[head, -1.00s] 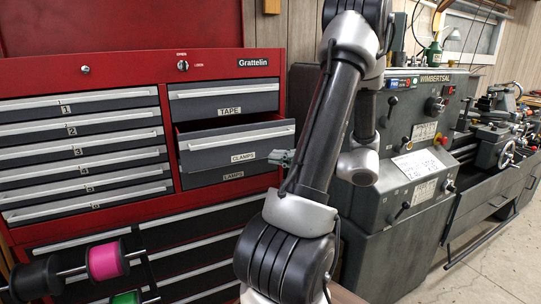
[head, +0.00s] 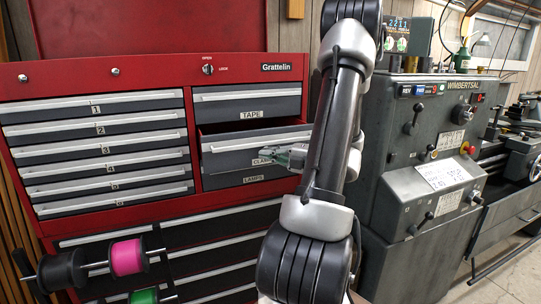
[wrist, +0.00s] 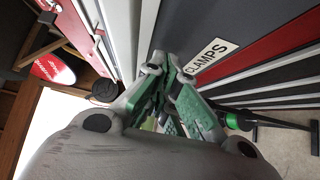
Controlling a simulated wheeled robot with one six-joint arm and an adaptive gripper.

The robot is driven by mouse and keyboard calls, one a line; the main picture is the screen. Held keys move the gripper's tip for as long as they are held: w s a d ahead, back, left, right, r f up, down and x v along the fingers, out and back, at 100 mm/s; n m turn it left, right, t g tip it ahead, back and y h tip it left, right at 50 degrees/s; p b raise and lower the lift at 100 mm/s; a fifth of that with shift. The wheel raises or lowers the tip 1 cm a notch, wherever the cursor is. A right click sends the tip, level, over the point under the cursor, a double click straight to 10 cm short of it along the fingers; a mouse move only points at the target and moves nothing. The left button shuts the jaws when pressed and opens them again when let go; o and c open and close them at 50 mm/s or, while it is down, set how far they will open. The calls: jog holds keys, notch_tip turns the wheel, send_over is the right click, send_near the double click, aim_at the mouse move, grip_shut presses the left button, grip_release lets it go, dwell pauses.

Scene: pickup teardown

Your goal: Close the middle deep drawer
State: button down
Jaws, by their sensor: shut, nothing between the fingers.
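The middle deep drawer (head: 238,146), labelled CLAMPS, is in the right column of the red tool chest between the TAPE and LAMPS drawers. It stands partly open, its front proud of the drawers above and below. My gripper (head: 284,156) is shut and empty, in front of the right part of the drawer front, partly covering the label. In the wrist view, the green-padded fingers (wrist: 156,72) are beside the CLAMPS label (wrist: 208,60) and close to the drawer front (wrist: 190,30). I cannot tell whether they touch it.
The TAPE drawer (head: 236,101) above and LAMPS drawer (head: 262,178) below look shut. Spools on rods, one pink (head: 127,257), stand at lower left. A grey lathe (head: 425,130) stands close on the right. Floor shows at far right.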

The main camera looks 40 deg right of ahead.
jog(key=w+d, duration=0.1)
jog(key=w, duration=0.3)
jog(key=w+d, duration=0.2)
jog(key=w, duration=0.2)
jog(key=w+d, duration=0.1)
jog(key=w, duration=0.3)
jog(key=shift+w+d, duration=0.1)
jog(key=shift+d, duration=0.25)
jog(key=shift+r, duration=0.1)
